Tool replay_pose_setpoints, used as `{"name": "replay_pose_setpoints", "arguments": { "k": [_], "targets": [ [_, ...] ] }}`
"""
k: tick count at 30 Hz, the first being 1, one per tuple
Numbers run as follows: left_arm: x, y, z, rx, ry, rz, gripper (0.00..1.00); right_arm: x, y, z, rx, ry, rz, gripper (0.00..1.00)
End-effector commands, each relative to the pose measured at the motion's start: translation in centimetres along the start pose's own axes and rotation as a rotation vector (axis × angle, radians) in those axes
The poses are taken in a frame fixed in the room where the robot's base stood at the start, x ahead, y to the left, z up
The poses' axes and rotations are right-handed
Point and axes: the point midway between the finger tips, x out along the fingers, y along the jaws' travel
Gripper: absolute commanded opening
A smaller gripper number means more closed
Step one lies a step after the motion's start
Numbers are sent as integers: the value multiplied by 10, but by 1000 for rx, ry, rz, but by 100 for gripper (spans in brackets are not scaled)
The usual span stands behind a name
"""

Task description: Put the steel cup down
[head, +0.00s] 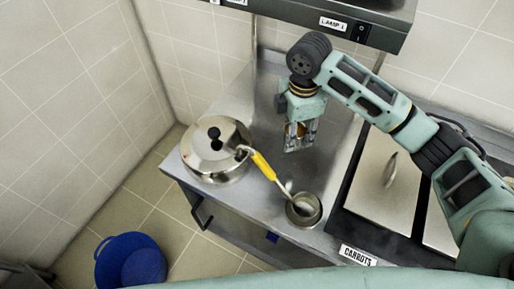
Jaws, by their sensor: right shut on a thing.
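My right gripper (300,139) reaches in from the right and points down over the back middle of the steel counter. It is shut on what appears to be the steel cup (297,130), of which only a small part with a brownish-orange tone shows between the fingers. The fingers hide most of it, and I cannot tell whether its base touches the counter (262,128). My left gripper is not in view.
A lidded steel stockpot (216,160) stands at left. A yellow-handled ladle (262,166) slants from beside it into a small round steel container (304,209) near the front edge. Lidded wells (383,180) are at right, a shelf (310,14) above, and a blue bucket (130,262) on the floor.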

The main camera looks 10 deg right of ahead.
Motion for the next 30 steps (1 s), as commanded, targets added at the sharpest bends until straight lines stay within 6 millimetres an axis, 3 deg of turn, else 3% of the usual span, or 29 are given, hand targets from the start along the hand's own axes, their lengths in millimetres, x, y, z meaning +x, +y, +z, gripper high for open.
{"name": "replay_pose_setpoints", "arguments": {
  "k": [6,15,21,26,30],
  "targets": [
    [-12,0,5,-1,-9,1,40,38,-2,0,1,-1,-7,8],
    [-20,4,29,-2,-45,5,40,73,-2,0,0,-2,-4,8],
    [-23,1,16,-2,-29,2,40,95,-1,0,-1,-1,-2,8],
    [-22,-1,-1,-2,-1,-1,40,97,-1,0,-1,-1,0,8],
    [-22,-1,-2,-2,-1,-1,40,98,-1,0,-1,-1,-1,8]
  ]
}}
